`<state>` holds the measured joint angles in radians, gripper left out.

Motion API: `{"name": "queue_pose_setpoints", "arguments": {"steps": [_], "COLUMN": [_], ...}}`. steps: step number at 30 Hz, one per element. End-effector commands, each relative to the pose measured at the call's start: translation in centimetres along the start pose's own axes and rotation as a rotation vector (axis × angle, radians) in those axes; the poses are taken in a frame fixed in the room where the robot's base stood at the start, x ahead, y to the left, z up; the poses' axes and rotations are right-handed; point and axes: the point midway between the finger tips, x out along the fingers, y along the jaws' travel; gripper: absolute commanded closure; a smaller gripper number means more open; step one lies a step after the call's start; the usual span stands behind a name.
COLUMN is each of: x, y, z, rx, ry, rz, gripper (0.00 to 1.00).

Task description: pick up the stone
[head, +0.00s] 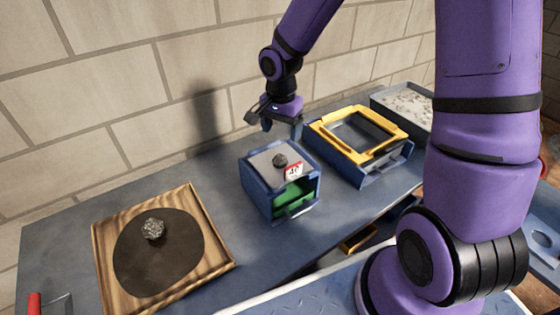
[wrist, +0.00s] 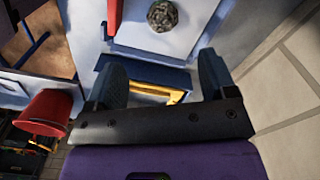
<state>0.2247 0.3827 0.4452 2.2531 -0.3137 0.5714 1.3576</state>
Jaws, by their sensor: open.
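A small dark grey stone (head: 280,160) sits on the grey top of a blue box (head: 258,192) with a tag on its front. My gripper (head: 272,123) hangs open and empty above and behind this box, apart from the stone. In the wrist view the stone (wrist: 162,15) is at the top edge, beyond my two spread fingers (wrist: 163,75). A second, lighter grey rough stone (head: 153,229) rests on a dark round pad on a wooden board (head: 107,263) at the left.
A blue box with a yellow frame (head: 353,112) stands right of the tagged box, and a grey tray of pale gravel (head: 377,96) is behind it. A brick wall (head: 110,60) borders the bench. A red-handled object (head: 35,303) lies at the lower left.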

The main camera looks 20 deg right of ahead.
Motion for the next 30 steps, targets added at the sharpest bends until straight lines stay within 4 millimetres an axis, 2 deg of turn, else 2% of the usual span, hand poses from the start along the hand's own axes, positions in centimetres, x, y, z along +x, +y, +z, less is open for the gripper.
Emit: {"name": "queue_pose_setpoints", "arguments": {"steps": [9,19,30], "x": [4.2,6.4,10.5], "y": [-0.1,-0.2,-0.5], "z": [0.1,0.1,0.2], "rx": [0.001,0.0,0.0], "ry": [-0.003,-0.003,-0.002], "rz": [0.002,0.001,0.0], "gripper": [0.22,0.22,0.22]}}
